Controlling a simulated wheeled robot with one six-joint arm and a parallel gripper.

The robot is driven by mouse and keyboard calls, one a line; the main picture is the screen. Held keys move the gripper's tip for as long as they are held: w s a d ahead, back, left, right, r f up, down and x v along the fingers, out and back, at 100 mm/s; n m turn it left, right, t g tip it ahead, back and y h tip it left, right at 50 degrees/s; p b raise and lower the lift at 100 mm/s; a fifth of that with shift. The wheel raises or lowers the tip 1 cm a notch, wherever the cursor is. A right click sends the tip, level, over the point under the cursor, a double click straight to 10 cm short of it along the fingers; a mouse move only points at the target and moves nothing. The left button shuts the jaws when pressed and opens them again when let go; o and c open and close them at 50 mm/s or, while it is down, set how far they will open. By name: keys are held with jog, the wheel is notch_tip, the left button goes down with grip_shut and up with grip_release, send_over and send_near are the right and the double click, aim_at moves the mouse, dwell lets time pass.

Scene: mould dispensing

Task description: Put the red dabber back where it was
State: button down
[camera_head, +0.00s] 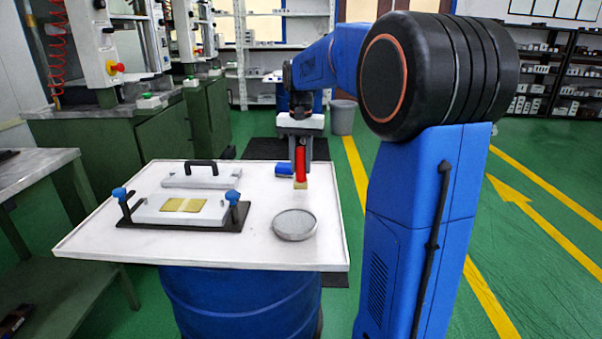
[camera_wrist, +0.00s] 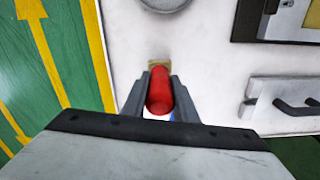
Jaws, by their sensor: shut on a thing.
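The red dabber (camera_head: 301,164) is upright in my gripper (camera_head: 299,148), its yellowish tip pointing down. My gripper is shut on it, near the right side of the white tabletop (camera_head: 110,232). The tip looks a little above the tabletop, but I cannot tell the exact gap. In the wrist view the red dabber (camera_wrist: 160,92) sits between the two fingers of my gripper (camera_wrist: 159,95). A blue cylinder (camera_head: 284,169) lies just left of the dabber in the head view; only a sliver of blue shows in the wrist view.
A round grey dish (camera_head: 295,224) stands nearer the front. A mould base (camera_head: 150,214) with blue knobs and a yellowish plate is at left. A pale plate with a black handle (camera_head: 201,165) lies behind it. Bare tabletop surrounds the dish.

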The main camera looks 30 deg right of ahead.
aim_at(301, 171)
jog(key=shift+f, duration=1.5)
jog(key=shift+f, duration=0.1)
jog(key=c, duration=1.4)
grip_release()
notch_tip(301, 171, up, 12)
jog(key=shift+r, duration=0.15)
jog(key=shift+s, duration=0.15)
